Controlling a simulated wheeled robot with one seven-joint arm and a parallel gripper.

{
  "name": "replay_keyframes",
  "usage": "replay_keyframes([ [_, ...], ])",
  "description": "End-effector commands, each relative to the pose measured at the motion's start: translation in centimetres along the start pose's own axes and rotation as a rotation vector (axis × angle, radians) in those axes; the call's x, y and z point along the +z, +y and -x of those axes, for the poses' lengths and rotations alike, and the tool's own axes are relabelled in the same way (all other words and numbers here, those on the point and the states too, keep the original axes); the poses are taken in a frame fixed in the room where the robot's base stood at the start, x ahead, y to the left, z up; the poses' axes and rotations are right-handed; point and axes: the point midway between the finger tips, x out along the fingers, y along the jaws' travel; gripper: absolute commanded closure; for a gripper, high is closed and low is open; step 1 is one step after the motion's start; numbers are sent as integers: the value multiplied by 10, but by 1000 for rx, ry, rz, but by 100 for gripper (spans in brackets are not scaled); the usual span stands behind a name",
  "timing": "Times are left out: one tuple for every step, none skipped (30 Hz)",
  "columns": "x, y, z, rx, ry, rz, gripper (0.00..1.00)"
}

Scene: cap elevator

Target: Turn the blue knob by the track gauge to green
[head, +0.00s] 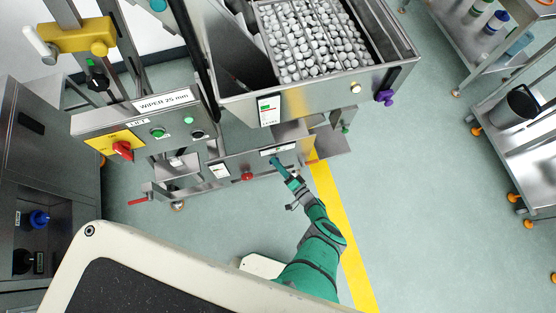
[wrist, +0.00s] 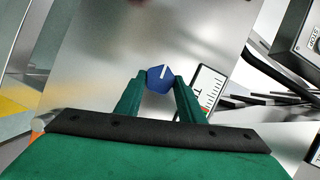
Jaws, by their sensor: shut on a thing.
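The blue knob (wrist: 158,80) shows in the wrist view on a bare steel panel, with a white pointer line on its face slanting up and slightly right. My gripper (wrist: 158,88) has its two green fingers on either side of the knob and is shut on it. A white gauge card (wrist: 209,88) with a coloured scale sits just right of the fingers; green and red marks show on it, and part is hidden by the right finger. In the head view my gripper (head: 276,161) reaches the low front panel of the machine and hides the knob.
A red button (head: 248,176) sits left of my gripper on the same panel. Above are a LEVEL gauge (head: 269,110), a purple knob (head: 385,97) and a bin of caps (head: 310,40). A control box (head: 150,125) stands left.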

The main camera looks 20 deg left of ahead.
Motion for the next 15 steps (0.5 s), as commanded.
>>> replay_keyframes([
  [3, 1, 0, -1, -4, -7, 87],
  [2, 1, 0, -3, -3, -10, 87],
  [2, 0, 0, -5, -3, -14, 87],
  [2, 1, 0, -6, -2, -17, 87],
  [2, 1, 1, -7, -2, -19, 87],
  [2, 1, 1, -8, -3, -23, 88],
  [2, 1, 1, -10, -4, -25, 87],
  [2, 1, 1, -11, -3, -27, 87],
  [2, 1, 1, -12, -3, -29, 87],
  [2, 1, 1, -12, -2, -30, 87],
  [2, 1, 1, -12, -2, -31, 87],
  [2, 1, 1, -13, -2, -32, 87],
  [2, 1, 1, -13, -2, -33, 87],
  [2, 1, 1, -14, -2, -34, 87],
  [2, 1, 1, -14, -2, -34, 87],
])
